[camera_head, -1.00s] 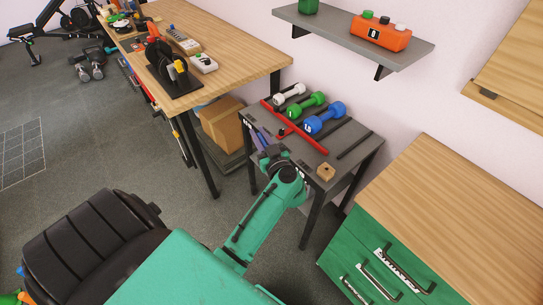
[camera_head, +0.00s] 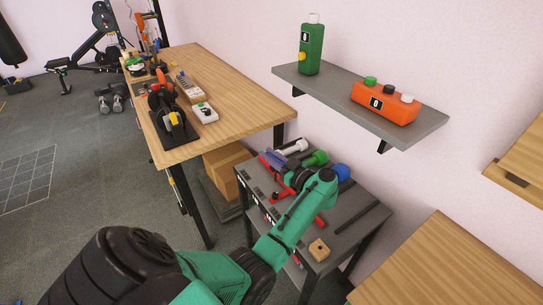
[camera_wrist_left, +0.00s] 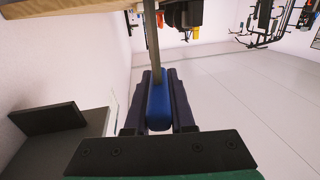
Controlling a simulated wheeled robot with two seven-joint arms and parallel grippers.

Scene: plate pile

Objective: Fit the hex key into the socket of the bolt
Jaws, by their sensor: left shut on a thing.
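My left gripper (camera_wrist_left: 158,78) is shut on the blue handle (camera_wrist_left: 158,108) of a tool with a long grey shaft (camera_wrist_left: 152,45), which looks like the hex key. The shaft points away from the fingers, and its tip is not clear. In the head view my left gripper (camera_head: 273,160) is above the small grey table, near the dumbbells, and is small and partly hard to make out. A small wooden block (camera_head: 319,249) with a dark spot on top sits on that table. I cannot tell whether this spot is the bolt's socket. My right gripper does not show.
A wall shelf (camera_head: 340,98) above holds a green bottle (camera_head: 312,48) and an orange box (camera_head: 385,103). A long wooden workbench (camera_head: 235,103) stands left.

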